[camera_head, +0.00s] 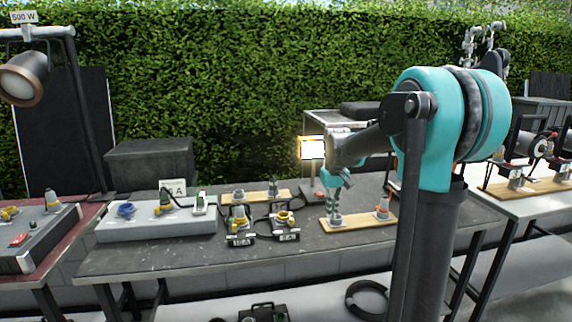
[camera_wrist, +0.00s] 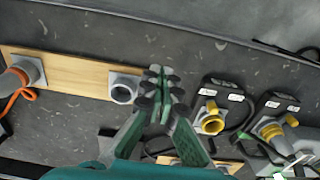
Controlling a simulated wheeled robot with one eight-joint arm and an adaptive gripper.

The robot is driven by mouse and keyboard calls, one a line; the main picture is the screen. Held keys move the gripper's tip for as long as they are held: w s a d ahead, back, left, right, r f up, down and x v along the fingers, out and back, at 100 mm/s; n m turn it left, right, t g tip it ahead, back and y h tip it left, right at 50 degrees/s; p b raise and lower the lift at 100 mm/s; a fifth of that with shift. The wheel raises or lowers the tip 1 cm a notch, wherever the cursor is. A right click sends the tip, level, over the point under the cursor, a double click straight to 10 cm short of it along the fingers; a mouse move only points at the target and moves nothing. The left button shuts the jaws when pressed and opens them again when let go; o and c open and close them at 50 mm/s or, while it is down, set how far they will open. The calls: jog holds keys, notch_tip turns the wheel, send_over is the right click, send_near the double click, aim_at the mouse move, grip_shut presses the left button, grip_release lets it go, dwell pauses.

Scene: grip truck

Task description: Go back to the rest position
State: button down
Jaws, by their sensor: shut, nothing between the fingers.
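My gripper (camera_wrist: 160,92) shows in the wrist view with its green fingers together and nothing between them. It hangs over the dark table, just right of a grey round socket (camera_wrist: 123,92) on a wooden board (camera_wrist: 75,72). In the head view my gripper (camera_head: 335,218) is low over the right part of the table, at the left end of the same wooden board (camera_head: 362,222). The arm hides part of the table's right side. Whether the fingertips touch the socket or board, I cannot tell.
Two black boxes with yellow sockets (camera_wrist: 212,122) lie right of my gripper. A grey plug with an orange cable (camera_wrist: 22,75) stands at the board's other end. A grey panel (camera_head: 150,228) with connectors is on the table's left. A lamp (camera_head: 22,78) stands far left.

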jog(key=s+d+f+t, duration=0.1)
jog(key=s+f, duration=0.4)
jog(key=s, duration=0.3)
jog(key=s+d+f+m+t, duration=0.1)
jog(key=s+f, duration=0.3)
jog(key=s, duration=0.4)
jog(key=s+d+f+m+t, duration=0.1)
jog(key=s+f+t, duration=0.1)
jog(key=s+f, duration=0.3)
jog(key=s, duration=0.4)
jog(key=shift+d+f, duration=0.35)
